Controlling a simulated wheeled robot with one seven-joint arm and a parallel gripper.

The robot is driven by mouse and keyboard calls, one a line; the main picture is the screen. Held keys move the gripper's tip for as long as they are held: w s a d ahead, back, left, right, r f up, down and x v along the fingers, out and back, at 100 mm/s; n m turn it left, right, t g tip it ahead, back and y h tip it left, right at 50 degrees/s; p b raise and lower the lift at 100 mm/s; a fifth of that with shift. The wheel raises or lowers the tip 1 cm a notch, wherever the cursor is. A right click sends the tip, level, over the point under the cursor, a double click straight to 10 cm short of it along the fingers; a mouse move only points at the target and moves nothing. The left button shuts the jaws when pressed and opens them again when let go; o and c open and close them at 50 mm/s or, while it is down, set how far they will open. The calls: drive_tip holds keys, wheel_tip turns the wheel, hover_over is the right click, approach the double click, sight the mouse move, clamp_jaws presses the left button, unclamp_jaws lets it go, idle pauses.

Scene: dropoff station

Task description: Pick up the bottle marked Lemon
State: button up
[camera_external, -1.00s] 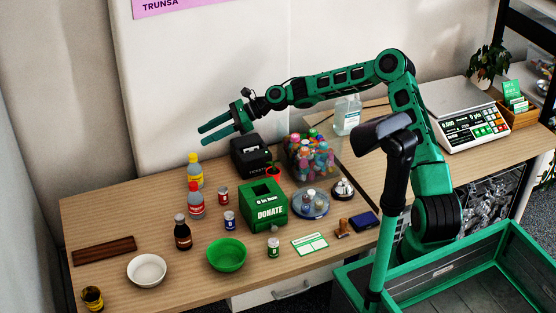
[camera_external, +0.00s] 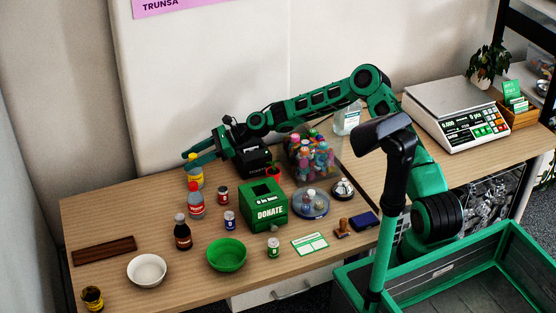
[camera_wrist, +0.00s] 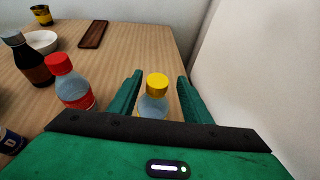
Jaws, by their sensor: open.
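A bottle with a yellow cap and a yellow label (camera_external: 195,177) stands upright at the back of the table, by the wall; its writing is too small to read. In the wrist view the yellow-capped bottle (camera_wrist: 156,92) shows between my two green fingers, its lower part hidden by my gripper's body. My gripper (camera_external: 190,160) is open, with its fingers at about the height of the cap, partly hiding the bottle's top. In the wrist view the gripper (camera_wrist: 160,85) has a finger on each side of the bottle, with gaps; I cannot tell whether either touches.
A red-capped bottle (camera_external: 196,205) stands close in front, left of my fingers in the wrist view (camera_wrist: 72,85). A dark bottle (camera_external: 182,235), small cans (camera_external: 223,195) and a green donate box (camera_external: 263,205) stand nearby. The wall (camera_wrist: 245,70) is close on the right.

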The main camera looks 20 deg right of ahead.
drive_tip(key=x, duration=0.3)
drive_tip(key=shift+s+a+f, duration=0.1)
drive_tip(key=shift+a+f, duration=0.1)
drive_tip(key=shift+a, duration=0.1)
drive_tip(key=shift+c, duration=0.5)
clamp_jaws()
